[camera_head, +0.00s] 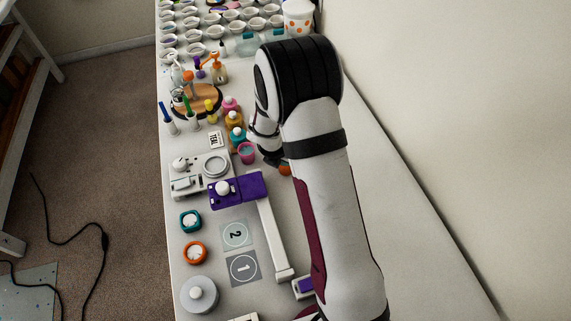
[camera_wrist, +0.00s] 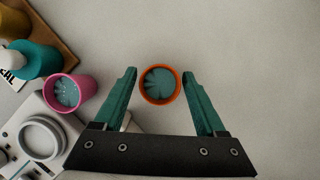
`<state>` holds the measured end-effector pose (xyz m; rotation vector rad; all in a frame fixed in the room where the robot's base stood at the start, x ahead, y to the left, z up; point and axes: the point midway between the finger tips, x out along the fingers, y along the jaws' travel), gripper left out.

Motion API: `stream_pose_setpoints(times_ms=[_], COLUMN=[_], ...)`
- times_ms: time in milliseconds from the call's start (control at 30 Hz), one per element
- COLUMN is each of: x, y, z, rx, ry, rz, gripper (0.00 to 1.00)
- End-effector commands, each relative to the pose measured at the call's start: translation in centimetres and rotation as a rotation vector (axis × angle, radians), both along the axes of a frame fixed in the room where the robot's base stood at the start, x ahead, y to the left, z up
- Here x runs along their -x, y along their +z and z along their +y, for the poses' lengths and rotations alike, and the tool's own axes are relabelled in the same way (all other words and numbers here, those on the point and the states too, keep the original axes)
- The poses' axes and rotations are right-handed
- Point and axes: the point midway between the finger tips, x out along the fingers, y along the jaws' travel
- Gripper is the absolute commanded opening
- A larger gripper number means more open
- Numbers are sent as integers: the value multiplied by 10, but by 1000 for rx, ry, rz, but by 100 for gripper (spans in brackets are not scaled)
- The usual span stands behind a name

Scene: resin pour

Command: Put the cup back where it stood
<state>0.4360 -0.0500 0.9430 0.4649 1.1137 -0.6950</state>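An orange-rimmed cup (camera_wrist: 160,98) with teal contents stands upright on the table in the wrist view. In the head view a bit of this orange cup (camera_head: 285,170) shows beside my gripper (camera_head: 272,162), and the rest is hidden by my arm. In the wrist view my gripper (camera_wrist: 159,74) is open, with its green fingertips on either side of the cup and a narrow gap on each side. A pink cup (camera_wrist: 82,84), also with teal contents, stands to the left; it shows in the head view (camera_head: 247,154) too.
A white scale-like device (camera_head: 185,181) stands left of the cups. Bottles with pink, amber and teal colours (camera_head: 235,118) stand behind. A purple block (camera_head: 250,187) and grey mats marked 1 (camera_head: 243,283) and 2 (camera_head: 237,248) lie nearer. The table right of the orange cup is clear.

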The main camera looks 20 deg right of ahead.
Motion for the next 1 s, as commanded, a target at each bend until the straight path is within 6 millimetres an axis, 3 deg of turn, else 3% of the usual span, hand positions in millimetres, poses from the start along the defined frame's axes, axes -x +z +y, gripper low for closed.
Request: stream_pose_setpoints(times_ms=[33, 300, 400, 667, 900, 1000], x=[0, 0, 0, 0, -1, 14], y=[0, 0, 0, 5, 44, 55], z=[0, 0, 0, 0, 0, -19], rx=[0, 0, 0, 0, 0, 0], ry=[0, 0, 0, -2, -3, -5], rz=[0, 0, 0, -3, -6, -3], gripper=[62, 14, 0, 0, 0, 0])
